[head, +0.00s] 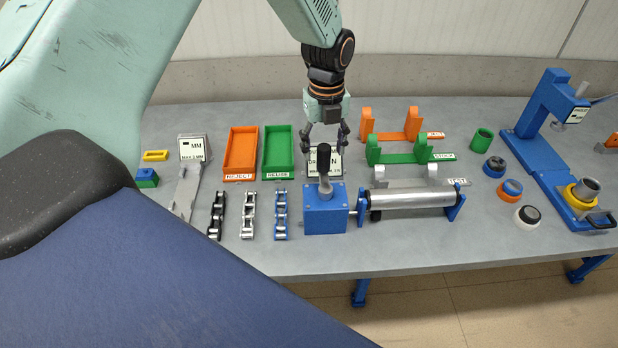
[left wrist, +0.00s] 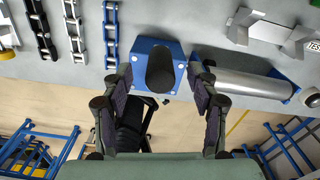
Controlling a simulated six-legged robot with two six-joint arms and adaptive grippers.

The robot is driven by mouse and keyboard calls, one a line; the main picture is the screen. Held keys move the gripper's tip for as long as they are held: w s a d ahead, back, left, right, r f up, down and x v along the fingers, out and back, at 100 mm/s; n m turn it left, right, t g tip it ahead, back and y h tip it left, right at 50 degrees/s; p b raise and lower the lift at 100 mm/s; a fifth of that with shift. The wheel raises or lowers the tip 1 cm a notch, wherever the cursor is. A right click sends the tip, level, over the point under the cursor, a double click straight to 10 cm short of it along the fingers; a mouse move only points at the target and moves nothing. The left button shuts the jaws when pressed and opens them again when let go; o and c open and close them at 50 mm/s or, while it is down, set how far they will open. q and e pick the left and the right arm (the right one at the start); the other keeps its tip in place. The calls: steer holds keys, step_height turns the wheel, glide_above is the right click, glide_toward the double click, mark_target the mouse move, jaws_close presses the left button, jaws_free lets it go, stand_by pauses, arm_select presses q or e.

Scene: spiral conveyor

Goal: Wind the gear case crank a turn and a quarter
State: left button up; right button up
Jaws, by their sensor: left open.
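The gear case (head: 325,216) is a blue box on the near part of the table, joined by a shaft to a grey roller at its right. Its crank has a grey arm and an upright black knob (head: 323,158) on top. My left gripper (head: 327,140) hangs from above just behind the knob in the head view, fingers spread and pointing down. In the left wrist view the open fingers (left wrist: 160,88) stand on either side of the black knob (left wrist: 160,69), with the blue gear case (left wrist: 176,50) under it. No finger clearly touches the knob. My right gripper is not in view.
The grey roller (head: 412,198) sits in blue stands right of the case. Three chain pieces, one of them blue (head: 281,215), lie to the left. An orange tray (head: 241,152) and a green tray (head: 278,152) stand behind them. A blue press (head: 545,130) stands at the right.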

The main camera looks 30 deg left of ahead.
arm_select(q)
step_height(320, 180, up, 3)
steer(key=shift+f+p, duration=0.1)
steer(key=shift+p, duration=0.9)
steer(key=shift+r, duration=0.9)
steer(key=shift+s+f, duration=0.1)
